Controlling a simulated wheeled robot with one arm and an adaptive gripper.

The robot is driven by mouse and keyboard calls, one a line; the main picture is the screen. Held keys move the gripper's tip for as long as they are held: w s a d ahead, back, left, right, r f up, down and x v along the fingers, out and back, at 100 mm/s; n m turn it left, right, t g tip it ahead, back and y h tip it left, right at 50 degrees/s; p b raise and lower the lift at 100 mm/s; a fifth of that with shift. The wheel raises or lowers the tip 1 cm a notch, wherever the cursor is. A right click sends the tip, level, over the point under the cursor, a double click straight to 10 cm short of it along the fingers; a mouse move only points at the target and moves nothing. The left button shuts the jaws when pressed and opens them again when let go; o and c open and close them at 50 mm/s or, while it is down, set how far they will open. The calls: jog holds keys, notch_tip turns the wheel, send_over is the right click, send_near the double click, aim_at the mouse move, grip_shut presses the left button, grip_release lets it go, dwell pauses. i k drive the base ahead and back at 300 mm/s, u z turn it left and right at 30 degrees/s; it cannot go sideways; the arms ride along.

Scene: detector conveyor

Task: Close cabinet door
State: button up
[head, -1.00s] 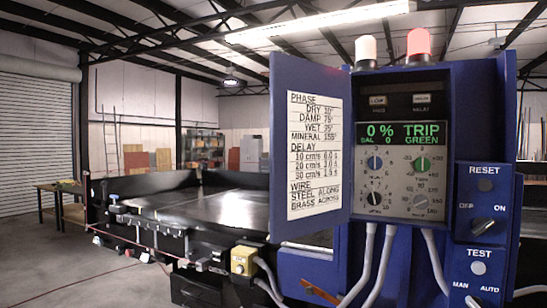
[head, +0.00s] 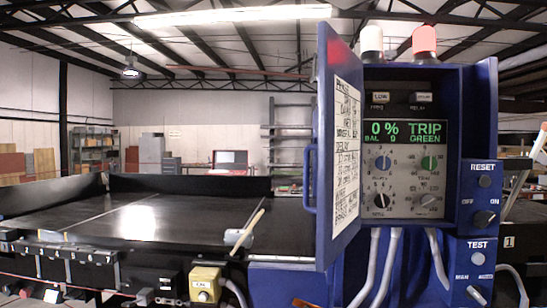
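The blue cabinet (head: 478,120) stands at the right of the head view. Its door (head: 325,150) is open, hinged on the left side of the cabinet and swung out toward me. A white label sheet (head: 346,150) is on the door's inner face, and a blue handle (head: 309,180) shows on its outer side. Inside, the control panel (head: 404,175) is exposed, with several knobs and a green display reading "0 % TRIP". My gripper is not in view.
A black conveyor (head: 150,215) runs across the left and middle. A yellow box (head: 204,284) hangs at its front side. Grey conduits (head: 386,265) drop below the cabinet. Reset and test switches (head: 484,218) sit at its right. Red and white lamps (head: 424,40) stand on top.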

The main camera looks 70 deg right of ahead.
aim_at(337, 210)
jog(key=i, duration=0.15)
jog(key=z, duration=2.9)
jog(key=k, duration=0.55)
jog(key=u, duration=0.5)
jog(key=k, duration=0.65)
jog(key=u, duration=1.05)
jog(key=i, duration=1.5)
jog(key=z, duration=0.7)
